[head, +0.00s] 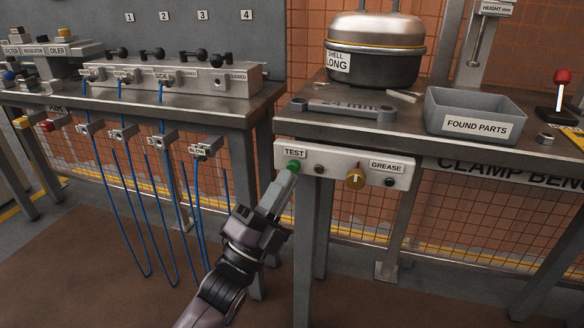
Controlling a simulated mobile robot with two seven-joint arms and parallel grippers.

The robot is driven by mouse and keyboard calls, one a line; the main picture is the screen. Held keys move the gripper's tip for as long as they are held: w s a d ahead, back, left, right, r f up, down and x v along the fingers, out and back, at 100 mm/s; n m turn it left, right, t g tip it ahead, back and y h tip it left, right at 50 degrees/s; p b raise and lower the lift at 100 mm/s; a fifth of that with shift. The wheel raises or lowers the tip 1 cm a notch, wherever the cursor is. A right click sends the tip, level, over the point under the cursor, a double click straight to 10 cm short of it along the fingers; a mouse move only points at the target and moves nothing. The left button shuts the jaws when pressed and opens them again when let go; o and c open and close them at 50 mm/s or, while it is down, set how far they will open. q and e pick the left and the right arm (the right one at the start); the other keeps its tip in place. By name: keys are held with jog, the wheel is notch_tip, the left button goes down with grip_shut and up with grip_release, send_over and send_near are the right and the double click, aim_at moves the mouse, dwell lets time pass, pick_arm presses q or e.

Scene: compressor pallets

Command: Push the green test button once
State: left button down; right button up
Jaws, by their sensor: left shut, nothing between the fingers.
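The green test button (293,165) sits on a pale control panel (345,166) under the front edge of the right bench, below a label reading TEST. My left gripper (289,178) is shut and empty. Its fingertips point up at the button and overlap its lower edge in the head view. I cannot tell whether they touch it or whether the button is pressed in. My right gripper is not in view.
The panel also has a dark knob (319,169), a brass knob (355,178) and a dark button (389,181) near the GREASE label. A bench leg (305,250) stands below. Blue hoses (128,205) hang at left.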

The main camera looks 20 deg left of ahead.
pick_arm(q)
jog(key=shift+w, duration=0.15)
jog(key=shift+w, duration=0.25)
jog(key=shift+w+b, duration=0.3)
jog(key=shift+w, duration=0.2)
dwell(0.7)
jog(key=shift+s, duration=0.1)
jog(key=shift+s+p, duration=0.5)
jog(key=shift+s, duration=0.35)
